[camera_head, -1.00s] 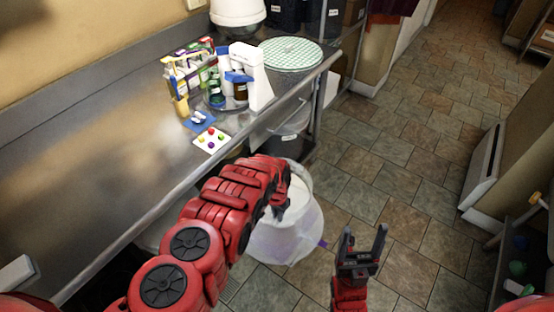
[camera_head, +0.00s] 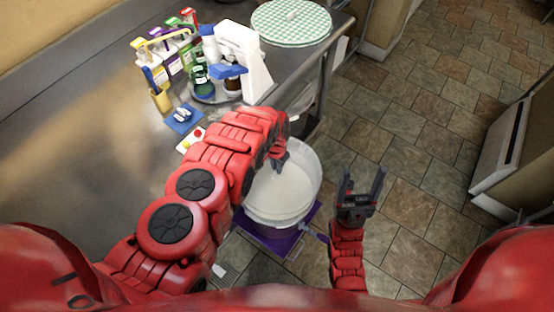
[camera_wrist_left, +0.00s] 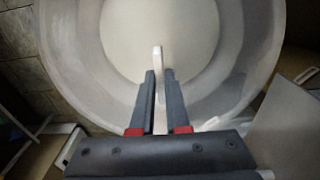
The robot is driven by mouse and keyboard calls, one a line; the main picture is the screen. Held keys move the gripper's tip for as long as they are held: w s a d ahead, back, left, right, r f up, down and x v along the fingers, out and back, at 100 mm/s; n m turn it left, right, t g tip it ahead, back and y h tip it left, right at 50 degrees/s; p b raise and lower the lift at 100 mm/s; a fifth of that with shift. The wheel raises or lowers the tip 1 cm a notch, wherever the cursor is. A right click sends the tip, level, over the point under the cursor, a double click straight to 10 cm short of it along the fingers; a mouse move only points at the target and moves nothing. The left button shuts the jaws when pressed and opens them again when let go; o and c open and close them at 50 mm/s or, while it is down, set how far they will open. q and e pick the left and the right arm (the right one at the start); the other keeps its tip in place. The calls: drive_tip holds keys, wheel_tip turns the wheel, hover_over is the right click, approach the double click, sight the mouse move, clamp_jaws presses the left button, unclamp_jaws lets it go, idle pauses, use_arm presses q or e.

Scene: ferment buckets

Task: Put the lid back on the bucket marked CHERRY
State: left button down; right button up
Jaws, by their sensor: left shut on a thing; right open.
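A round white bucket (camera_head: 283,205) stands low beside the counter, on a purple base (camera_head: 262,240). I see no CHERRY marking on it. My left gripper (camera_head: 279,158) is above the bucket's left far side. In the left wrist view it is shut on a thin white upright piece (camera_wrist_left: 157,60). Behind that piece are a pale disc (camera_wrist_left: 185,25) and a wider grey-white ring; I cannot tell if the disc is a held lid or the bucket's inside. My right gripper (camera_head: 362,185) is open and empty, right of the bucket.
A round green-checked piece with a pale knob (camera_head: 291,32) lies at the counter's far end. A white device (camera_head: 243,60), bottles, coloured boxes (camera_head: 170,55) and a blue pad (camera_head: 183,118) stand nearer. The tiled floor (camera_head: 410,130) right of the bucket is clear.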

sight(277, 175)
use_arm(q)
drive_tip(key=shift+s+f, duration=0.1)
drive_tip(key=shift+f, duration=0.35)
wheel_tip(277, 175, down, 3)
drive_tip(key=shift+r+b, duration=0.1)
drive_tip(key=shift+b, duration=1.1)
drive_tip(key=shift+w+f+b, duration=0.2)
drive_tip(key=shift+f+b, duration=0.75)
drive_tip(key=shift+f, duration=0.3)
drive_tip(key=shift+s+a+p, duration=0.1)
drive_tip(key=shift+s+p, duration=0.05)
drive_tip(key=shift+p, duration=0.15)
drive_tip(key=shift+f, duration=0.1)
drive_tip(key=shift+c, duration=1.8)
unclamp_jaws()
